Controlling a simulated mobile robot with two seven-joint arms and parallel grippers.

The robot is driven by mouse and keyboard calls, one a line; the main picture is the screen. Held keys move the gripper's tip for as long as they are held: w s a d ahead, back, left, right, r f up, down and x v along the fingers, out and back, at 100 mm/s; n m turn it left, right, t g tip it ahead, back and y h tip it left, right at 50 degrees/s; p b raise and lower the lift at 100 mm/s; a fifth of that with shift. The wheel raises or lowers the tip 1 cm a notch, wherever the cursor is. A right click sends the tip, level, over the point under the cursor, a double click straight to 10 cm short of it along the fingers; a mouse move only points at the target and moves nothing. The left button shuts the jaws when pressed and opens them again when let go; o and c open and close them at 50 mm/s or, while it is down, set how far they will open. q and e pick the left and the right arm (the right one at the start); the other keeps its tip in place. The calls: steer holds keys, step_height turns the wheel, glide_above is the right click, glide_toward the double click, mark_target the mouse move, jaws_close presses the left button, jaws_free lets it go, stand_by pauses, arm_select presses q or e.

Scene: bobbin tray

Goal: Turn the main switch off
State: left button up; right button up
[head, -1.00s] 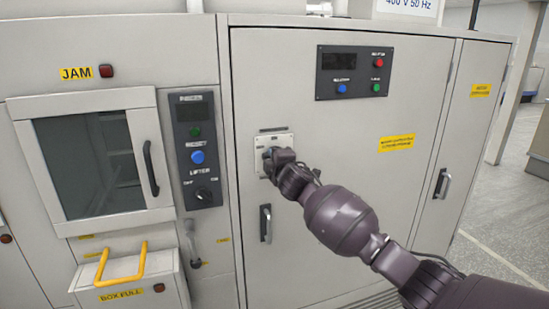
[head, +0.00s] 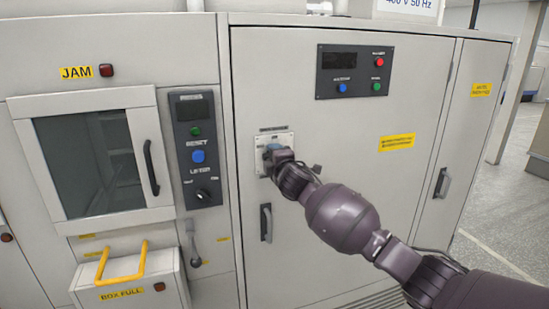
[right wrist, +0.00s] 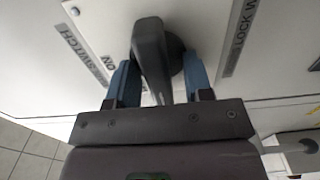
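The main switch is a dark grey handle (right wrist: 150,50) on a round base, set on a pale plate (head: 286,139) on the grey cabinet door. In the right wrist view the handle stands between the two blue fingers of my right gripper (right wrist: 160,80). The left finger is close beside the handle, and a gap shows between the handle and the right finger. An "ON" mark (right wrist: 108,62) is on the plate, upside down in this view. In the head view my right gripper (head: 274,151) covers most of the switch. My left gripper is not in view.
A black door handle (head: 266,223) is just below the switch. A dark panel with buttons (head: 353,72) is above right. A control strip with a reset button and lifter knob (head: 195,150) is to the left. A yellow-handled box (head: 130,285) stands lower left.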

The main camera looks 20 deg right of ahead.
steer(key=shift+s, duration=0.1)
steer(key=s+b, duration=0.1)
steer(key=s, duration=0.9)
steer(key=shift+s+d, duration=0.15)
steer(key=shift+s, duration=0.15)
stand_by(0.4)
